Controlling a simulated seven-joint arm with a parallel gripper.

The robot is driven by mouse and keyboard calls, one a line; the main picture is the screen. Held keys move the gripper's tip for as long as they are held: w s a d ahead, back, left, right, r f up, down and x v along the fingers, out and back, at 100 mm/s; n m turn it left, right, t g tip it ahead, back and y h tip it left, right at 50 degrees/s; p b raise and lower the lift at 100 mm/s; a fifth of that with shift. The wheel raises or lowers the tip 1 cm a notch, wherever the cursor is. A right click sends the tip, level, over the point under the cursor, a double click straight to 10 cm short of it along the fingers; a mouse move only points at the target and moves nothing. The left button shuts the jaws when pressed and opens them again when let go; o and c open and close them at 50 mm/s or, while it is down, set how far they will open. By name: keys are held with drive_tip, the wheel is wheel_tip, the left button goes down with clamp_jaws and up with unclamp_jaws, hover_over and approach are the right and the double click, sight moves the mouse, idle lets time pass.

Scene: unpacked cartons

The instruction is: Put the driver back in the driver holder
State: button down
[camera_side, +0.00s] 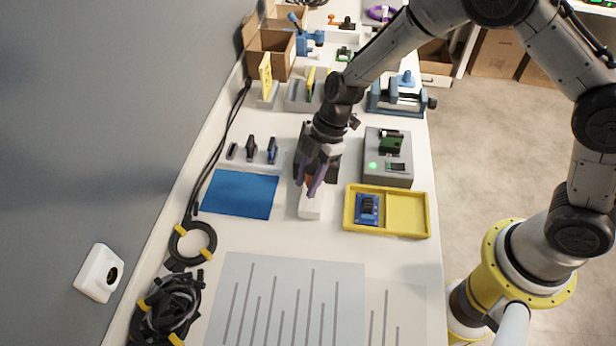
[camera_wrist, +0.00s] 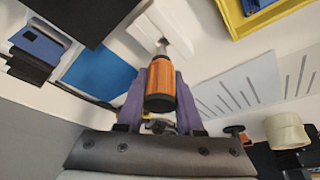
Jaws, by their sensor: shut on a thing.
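The driver (camera_wrist: 160,82) has an orange handle with a dark end, and a metal shank at its far side. My gripper (camera_wrist: 164,76) has purple fingers closed on both sides of the handle. In the side view my gripper (camera_side: 314,184) points down over the white driver holder (camera_side: 310,209), and a bit of the orange driver (camera_side: 309,181) shows between the fingers. In the wrist view the shank points toward a white block, apparently the holder (camera_wrist: 168,18). I cannot tell whether the shank tip is in the holder, as the fingers and handle hide it.
A yellow tray (camera_side: 430,213) with a blue part stands to the right, and a grey box with a green light (camera_side: 385,174) behind it. A blue mat (camera_side: 240,194) lies to the left. Cables (camera_side: 168,305) lie front left. The bench between mat and holder is clear.

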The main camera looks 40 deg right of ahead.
drive_tip(key=shift+f, duration=0.25)
drive_tip(key=shift+f, duration=0.3)
drive_tip(key=shift+f, duration=0.35)
drive_tip(key=shift+f, duration=0.35)
drive_tip(key=shift+f, duration=0.25)
drive_tip(key=shift+c, duration=2.4)
unclamp_jaws()
drive_tip(key=v, duration=1.3)
drive_tip(key=shift+d+r, duration=0.15)
drive_tip(key=shift+r, duration=0.25)
drive_tip(key=shift+d+r, duration=0.1)
